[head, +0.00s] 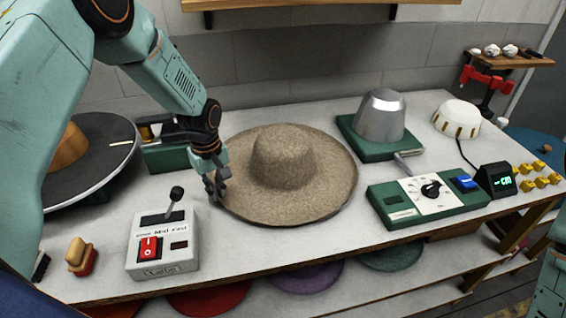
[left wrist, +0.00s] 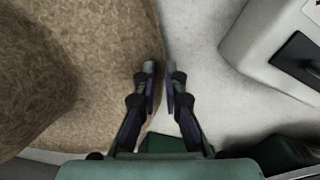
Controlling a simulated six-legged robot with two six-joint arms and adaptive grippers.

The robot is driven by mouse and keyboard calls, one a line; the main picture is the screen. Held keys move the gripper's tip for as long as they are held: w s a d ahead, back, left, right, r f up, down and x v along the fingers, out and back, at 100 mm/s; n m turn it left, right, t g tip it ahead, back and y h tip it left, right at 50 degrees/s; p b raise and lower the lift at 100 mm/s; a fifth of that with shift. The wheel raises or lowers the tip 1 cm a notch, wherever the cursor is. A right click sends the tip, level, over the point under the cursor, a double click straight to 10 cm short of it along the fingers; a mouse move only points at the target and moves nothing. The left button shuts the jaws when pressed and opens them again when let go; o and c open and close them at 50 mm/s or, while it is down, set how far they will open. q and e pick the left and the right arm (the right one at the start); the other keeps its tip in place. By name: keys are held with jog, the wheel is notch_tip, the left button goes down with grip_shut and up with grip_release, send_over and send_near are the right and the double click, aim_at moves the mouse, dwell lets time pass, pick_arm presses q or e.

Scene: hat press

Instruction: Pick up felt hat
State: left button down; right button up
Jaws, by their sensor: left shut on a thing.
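The felt hat (head: 285,165) is beige-brown and mottled, with a round crown and a wide brim, and sits upright in the middle of the white table (head: 240,258). My left gripper (head: 217,190) is at the left edge of the brim, pointing down. In the left wrist view the hat (left wrist: 95,70) fills the left side, and the fingers (left wrist: 159,72) are close together with the brim's edge between them. The gripper is shut on the brim. My right gripper is not in view.
A switch box (head: 162,245) with an upright lever stands just left of the gripper. A metal dome on a green base (head: 380,118) is behind right. A green control panel (head: 425,203) lies right of the hat. A dark disc (head: 98,180) with an orange block is at left.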

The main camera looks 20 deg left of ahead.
pick_arm(q)
jog(key=shift+s+r, duration=0.1)
jog(key=shift+w+d, duration=0.1)
jog(key=shift+w, duration=0.1)
notch_tip(320, 180, up, 9)
jog(key=shift+f, duration=0.2)
jog(key=shift+s+r, duration=0.1)
jog(key=shift+r, duration=0.55)
